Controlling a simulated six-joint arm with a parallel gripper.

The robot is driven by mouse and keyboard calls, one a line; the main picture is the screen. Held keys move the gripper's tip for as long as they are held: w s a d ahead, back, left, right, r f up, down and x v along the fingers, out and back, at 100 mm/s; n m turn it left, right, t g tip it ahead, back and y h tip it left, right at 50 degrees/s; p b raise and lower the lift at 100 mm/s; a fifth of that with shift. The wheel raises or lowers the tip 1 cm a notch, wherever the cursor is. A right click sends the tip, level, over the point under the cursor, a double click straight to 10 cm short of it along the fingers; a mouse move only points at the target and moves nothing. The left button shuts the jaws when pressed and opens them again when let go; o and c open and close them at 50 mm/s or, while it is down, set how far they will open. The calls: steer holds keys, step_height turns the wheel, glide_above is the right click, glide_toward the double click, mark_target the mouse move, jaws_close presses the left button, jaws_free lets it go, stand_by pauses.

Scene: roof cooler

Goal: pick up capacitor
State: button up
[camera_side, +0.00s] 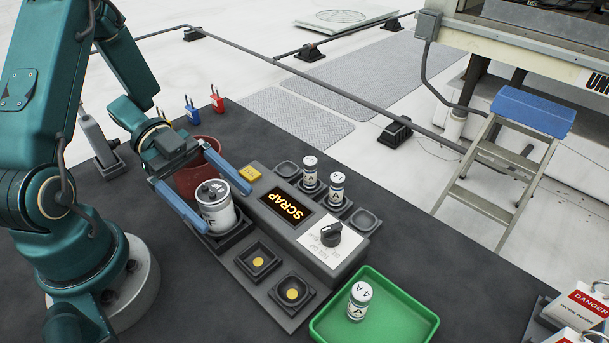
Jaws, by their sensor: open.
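A silver-white cylindrical capacitor (217,207) with a dark top stands upright in a square black socket of the grey tester (312,232). My gripper (226,208) is open, with its two blue fingers on either side of the capacitor. One finger passes behind it at the upper right and the other lies to its lower left. I cannot tell whether either finger touches it. The tester's display (287,207) reads "SCRAP" in orange letters.
A red bin (193,180) stands behind the capacitor. A green tray (408,318) at the front right holds a small white cylinder (360,300). Two similar cylinders, one left (310,172) and one right (336,188), stand in holders behind the tester. Two empty sockets with yellow centres lie in front.

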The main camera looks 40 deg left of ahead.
steer(key=shift+x, duration=1.3)
jaws_close()
steer(key=shift+r, duration=0.2)
